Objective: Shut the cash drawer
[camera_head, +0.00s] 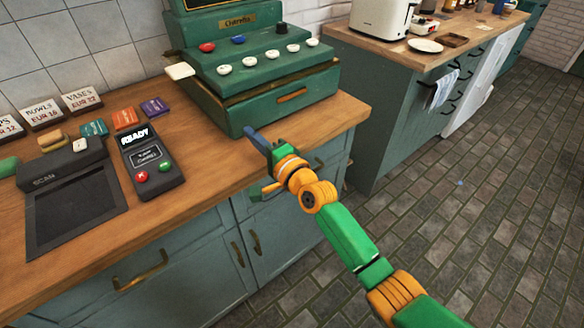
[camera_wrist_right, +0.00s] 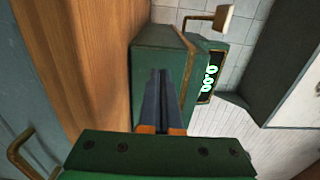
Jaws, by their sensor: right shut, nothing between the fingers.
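The green cash register (camera_head: 255,60) stands at the back of the wooden counter. Its cash drawer (camera_head: 262,112) is the low green front with a brass handle (camera_head: 292,95). A narrow dark line runs above the drawer front, and I cannot tell how far the drawer stands out. My right gripper (camera_head: 256,138) is shut and empty, in front of the register's lower left corner near the counter edge. In the wrist view its dark fingers (camera_wrist_right: 160,98) are together and point at the green register (camera_wrist_right: 158,40); contact cannot be told. My left gripper is not in view.
A card terminal (camera_head: 150,160) and a scanner pad (camera_head: 72,210) lie left on the counter, with price signs (camera_head: 82,98) behind. A side crank (camera_head: 180,71) sticks out left of the register. Bare counter (camera_head: 205,150) lies between terminal and register.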

